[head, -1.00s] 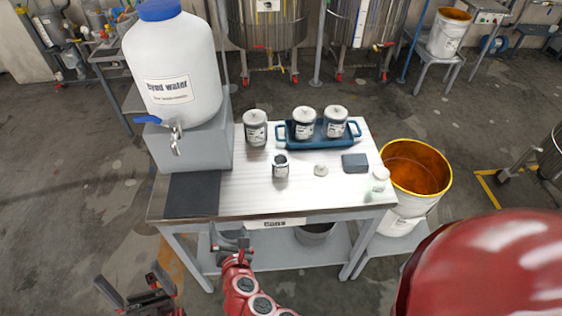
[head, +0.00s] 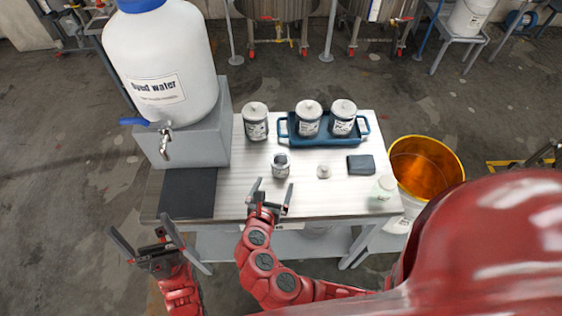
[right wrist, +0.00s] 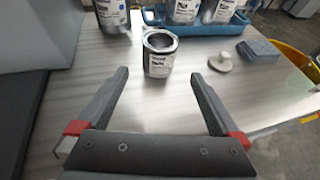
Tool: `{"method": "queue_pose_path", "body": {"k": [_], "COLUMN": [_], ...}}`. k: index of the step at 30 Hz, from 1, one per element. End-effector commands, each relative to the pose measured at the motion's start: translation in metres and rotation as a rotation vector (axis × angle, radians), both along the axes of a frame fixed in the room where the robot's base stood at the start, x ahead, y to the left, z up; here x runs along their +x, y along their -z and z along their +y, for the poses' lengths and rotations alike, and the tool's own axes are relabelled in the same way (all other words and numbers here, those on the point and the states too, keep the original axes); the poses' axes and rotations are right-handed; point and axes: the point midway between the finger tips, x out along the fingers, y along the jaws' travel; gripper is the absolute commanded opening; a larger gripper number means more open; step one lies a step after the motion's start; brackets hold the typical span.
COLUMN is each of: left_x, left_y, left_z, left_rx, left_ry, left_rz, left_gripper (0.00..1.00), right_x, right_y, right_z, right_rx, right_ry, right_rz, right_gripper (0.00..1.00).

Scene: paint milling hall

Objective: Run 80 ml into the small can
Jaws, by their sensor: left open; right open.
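The small can (head: 281,166) stands upright and open-topped on the bench, with a label on its side; it also shows in the right wrist view (right wrist: 160,56). The large white container labelled "Dyed water" (head: 165,65) stands on a grey block at the bench's left. Its tap (head: 166,142) with a blue lever (head: 134,122) hangs over the side above the dark mat. My right gripper (head: 270,186) is open and empty, low over the bench's front edge, its fingers pointing toward the small can but apart from it. My left gripper (head: 144,243) is open and empty, in front of the bench at the left.
A dark mat (head: 188,192) lies below the tap. A blue tray (head: 325,138) holds two lidded cans; another lidded can (head: 255,121) stands beside it. A white lid-like piece (head: 324,171), a grey-blue block (head: 361,165) and a small jar (head: 384,187) lie right. An orange-lined bucket (head: 426,165) stands beyond.

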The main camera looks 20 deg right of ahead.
Motion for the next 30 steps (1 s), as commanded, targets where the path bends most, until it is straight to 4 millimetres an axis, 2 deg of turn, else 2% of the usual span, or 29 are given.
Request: {"method": "queue_pose_path", "body": {"k": [1, 9, 17, 24, 30], "left_x": [0.0, 0.0, 0.0, 0.0, 0.0], "left_y": [-0.007, -0.022, -0.027, -0.045, -0.046], "left_z": [0.0, 0.0, 0.0, 0.0, 0.0], "left_rx": [0.0, 0.0, 0.0, 0.0, 0.0], "left_ry": [0.0, 0.0, 0.0, 0.0, 0.0], "left_rz": [0.0, 0.0, 0.0, 0.0, 0.0], "left_gripper": [1.0, 1.0, 1.0, 1.0, 1.0], "right_x": [0.008, 0.05, 0.064, 0.089, 0.103], "right_y": [0.0, 0.021, 0.028, 0.031, 0.042], "right_z": [-0.008, -0.031, -0.038, -0.053, -0.061], "right_rx": [0.0, 0.001, 0.002, 0.001, 0.002], "right_ry": [0.009, 0.004, 0.001, 0.004, 0.001], "right_rz": [0.001, 0.001, -0.001, -0.001, -0.002], "right_gripper": [1.0, 1.0, 1.0, 1.0, 1.0]}}
